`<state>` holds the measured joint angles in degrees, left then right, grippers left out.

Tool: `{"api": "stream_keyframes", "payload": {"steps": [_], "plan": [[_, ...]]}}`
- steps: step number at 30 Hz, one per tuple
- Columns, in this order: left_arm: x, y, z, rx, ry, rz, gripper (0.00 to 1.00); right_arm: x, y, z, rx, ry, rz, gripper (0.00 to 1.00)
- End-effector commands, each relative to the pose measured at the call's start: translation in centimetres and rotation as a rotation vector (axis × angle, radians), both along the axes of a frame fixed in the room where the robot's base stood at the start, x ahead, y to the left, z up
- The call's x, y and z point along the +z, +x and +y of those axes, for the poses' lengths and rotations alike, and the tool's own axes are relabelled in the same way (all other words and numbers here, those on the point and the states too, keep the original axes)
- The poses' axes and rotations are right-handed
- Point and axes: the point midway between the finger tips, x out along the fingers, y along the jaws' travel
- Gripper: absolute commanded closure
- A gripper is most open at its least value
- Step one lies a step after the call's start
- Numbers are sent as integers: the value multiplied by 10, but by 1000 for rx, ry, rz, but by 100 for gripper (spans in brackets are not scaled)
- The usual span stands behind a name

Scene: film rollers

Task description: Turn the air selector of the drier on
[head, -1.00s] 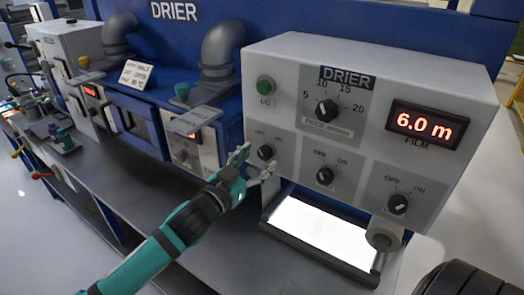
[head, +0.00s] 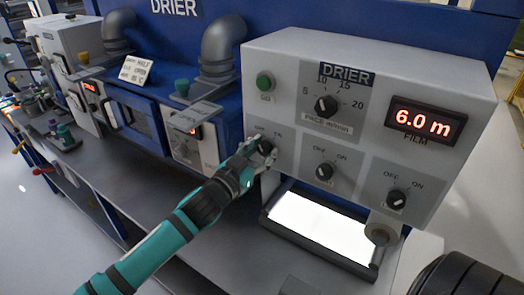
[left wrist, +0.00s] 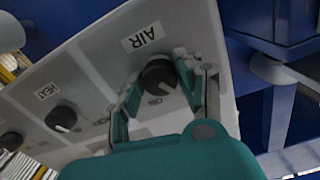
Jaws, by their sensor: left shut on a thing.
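The drier (head: 300,75) is a light grey panel box with several dark knobs. Its air selector (left wrist: 158,77) is the round knob beside the AIR label in the left wrist view. In the head view the air selector (head: 266,146) is the leftmost of the lower row, with OFF and ON marks above it that my gripper partly covers. My left gripper (head: 262,153) has its fingers on both sides of this knob and is shut on it. The knob's exact pointer angle is hard to tell. My right gripper is not in view.
The heat selector (left wrist: 62,118) sits beside the air selector, and shows as the middle knob in the head view (head: 325,171). Another OFF/ON knob (head: 396,199) is at the lower right. A lit white panel (head: 320,226) lies below. A film display (head: 425,122) reads 6.0 m.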

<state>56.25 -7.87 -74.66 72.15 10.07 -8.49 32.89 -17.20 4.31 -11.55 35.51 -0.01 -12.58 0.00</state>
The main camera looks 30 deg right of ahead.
Motion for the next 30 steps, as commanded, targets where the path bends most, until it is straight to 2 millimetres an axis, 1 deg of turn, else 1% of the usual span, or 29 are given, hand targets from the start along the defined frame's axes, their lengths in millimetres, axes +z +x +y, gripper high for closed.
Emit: {"api": "stream_keyframes", "payload": {"steps": [8, 14, 20, 30], "plan": [[-1, 0, 0, 0, 6, -16, 96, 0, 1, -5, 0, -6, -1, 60], [-1, 0, 0, 0, 37, -87, 96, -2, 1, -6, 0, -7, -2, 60], [-1, 0, 0, 0, 94, -225, 96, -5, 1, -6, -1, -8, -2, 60], [-2, 0, 0, 0, 218, -524, 96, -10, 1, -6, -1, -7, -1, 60]]}}
